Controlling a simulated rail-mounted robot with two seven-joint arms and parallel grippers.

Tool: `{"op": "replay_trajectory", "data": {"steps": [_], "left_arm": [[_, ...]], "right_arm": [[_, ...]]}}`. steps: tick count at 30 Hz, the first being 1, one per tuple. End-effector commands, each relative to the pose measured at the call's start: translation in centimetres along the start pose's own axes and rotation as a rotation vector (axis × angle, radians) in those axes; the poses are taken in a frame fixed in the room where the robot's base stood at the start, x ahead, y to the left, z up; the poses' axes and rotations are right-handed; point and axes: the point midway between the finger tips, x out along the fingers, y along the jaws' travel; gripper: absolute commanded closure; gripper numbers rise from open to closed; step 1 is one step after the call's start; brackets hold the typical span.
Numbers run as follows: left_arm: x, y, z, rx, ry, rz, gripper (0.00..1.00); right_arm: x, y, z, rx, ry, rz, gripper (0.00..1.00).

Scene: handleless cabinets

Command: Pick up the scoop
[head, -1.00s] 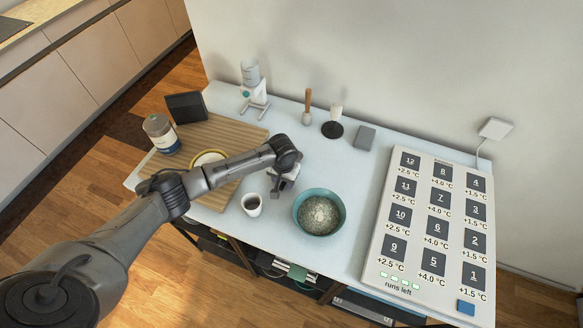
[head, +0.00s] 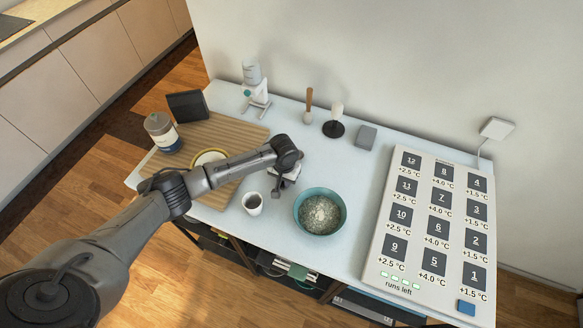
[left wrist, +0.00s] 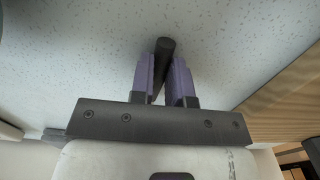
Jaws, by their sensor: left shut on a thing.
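My left gripper (head: 279,189) is over the white table, between the white cup and the teal bowl. In the left wrist view, its two purple fingers (left wrist: 166,78) are shut on a dark, rounded rod (left wrist: 164,48), which looks like the handle of the scoop. The rod passes between the fingers and sticks out a little past their tips. The rest of the scoop is hidden; the head view does not show it clearly behind the wrist. My right gripper is not in view.
A teal bowl (head: 301,218) of pale grains is right of the gripper. A white cup (head: 252,204) of dark liquid is at its left. A wooden board (head: 228,134) carries a jar (head: 162,133). A large numbered panel (head: 407,266) fills the right side.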

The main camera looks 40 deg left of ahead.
Motion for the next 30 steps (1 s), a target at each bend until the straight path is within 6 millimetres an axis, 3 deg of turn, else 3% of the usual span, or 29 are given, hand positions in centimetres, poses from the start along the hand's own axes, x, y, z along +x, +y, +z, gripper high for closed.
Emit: {"op": "replay_trajectory", "data": {"steps": [8,16,21,30], "left_arm": [[-0.7,0.0,-0.1,0.0,0.002,0.001,1.0],[-4.6,0.2,-0.1,0.002,0.003,0.003,1.0],[-6.5,4.1,0.6,0.005,0.002,0.006,1.0],[-9.4,8.8,1.4,0.002,0.002,0.003,1.0]], "right_arm": [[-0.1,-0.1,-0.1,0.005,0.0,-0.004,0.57],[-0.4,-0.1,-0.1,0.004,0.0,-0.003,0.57],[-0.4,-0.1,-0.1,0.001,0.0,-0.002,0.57],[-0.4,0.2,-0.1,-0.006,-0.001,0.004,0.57]]}}
